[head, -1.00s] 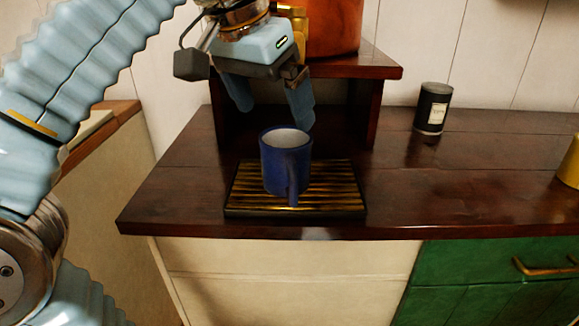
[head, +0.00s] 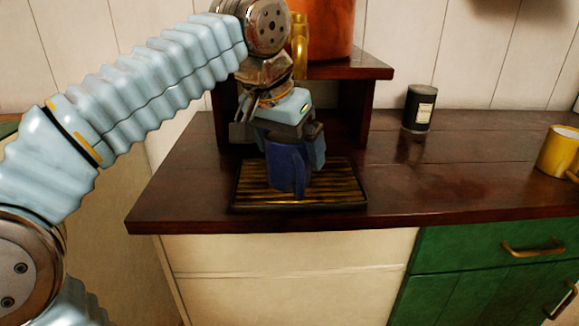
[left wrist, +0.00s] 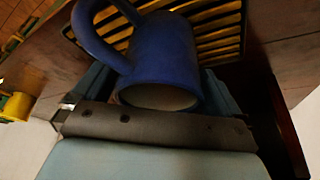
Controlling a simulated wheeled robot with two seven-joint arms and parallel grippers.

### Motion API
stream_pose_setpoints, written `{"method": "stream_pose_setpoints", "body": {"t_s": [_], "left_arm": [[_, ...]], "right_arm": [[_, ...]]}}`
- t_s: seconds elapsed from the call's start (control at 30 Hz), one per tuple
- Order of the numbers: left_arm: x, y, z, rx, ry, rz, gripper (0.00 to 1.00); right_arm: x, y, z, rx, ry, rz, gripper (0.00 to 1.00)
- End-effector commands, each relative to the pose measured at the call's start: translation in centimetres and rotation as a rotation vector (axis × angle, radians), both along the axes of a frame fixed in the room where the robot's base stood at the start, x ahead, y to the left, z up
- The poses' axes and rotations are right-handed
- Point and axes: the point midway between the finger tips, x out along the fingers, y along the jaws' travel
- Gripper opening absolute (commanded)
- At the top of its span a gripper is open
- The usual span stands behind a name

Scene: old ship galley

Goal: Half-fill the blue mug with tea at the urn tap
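The blue mug (head: 287,168) stands upright on the slatted drip tray (head: 345,205), its handle facing the front edge. My left gripper (head: 294,150) has come down over the mug from above, with fingers on either side. In the left wrist view the mug (left wrist: 165,60) sits between the spread fingers, its rim close to the palm; firm contact does not show. The copper urn (head: 325,30) stands on the raised shelf behind, with its brass tap (head: 299,45) partly hidden by my arm. My right gripper is out of view.
A black labelled canister (head: 419,108) stands at the back, right of the shelf (head: 345,70). A yellow mug (head: 559,152) stands at the far right. The dark wooden counter (head: 450,165) is clear between the tray and the yellow mug.

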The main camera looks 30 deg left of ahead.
Motion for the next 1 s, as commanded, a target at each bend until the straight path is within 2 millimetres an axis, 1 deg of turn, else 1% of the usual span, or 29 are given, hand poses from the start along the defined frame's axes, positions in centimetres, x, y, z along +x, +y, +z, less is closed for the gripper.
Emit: {"method": "stream_pose_setpoints", "body": {"t_s": [0.03, 0.3, 0.37, 0.4, 0.77, 1.0], "left_arm": [[0.0, 0.0, 0.0, 0.0, 0.0, 0.0, 0.94], [0.0, 0.0, 0.0, 0.0, 0.0, 0.0, 0.53], [0.0, 0.0, 0.1, 0.0, 0.0, 0.0, 0.43], [0.0, 0.0, 0.1, 0.0, -0.002, 0.0, 0.41], [0.0, 0.0, 0.3, -0.001, -0.003, 0.0, 0.41], [-1.4, 0.1, 0.3, 0.0, -0.002, 0.0, 0.41]], "right_arm": [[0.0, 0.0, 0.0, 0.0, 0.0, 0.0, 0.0], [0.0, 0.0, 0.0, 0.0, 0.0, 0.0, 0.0], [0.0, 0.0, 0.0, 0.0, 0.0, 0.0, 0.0], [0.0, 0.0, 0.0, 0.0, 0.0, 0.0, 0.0], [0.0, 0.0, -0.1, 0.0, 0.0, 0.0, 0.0], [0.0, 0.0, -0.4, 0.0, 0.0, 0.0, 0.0]]}}
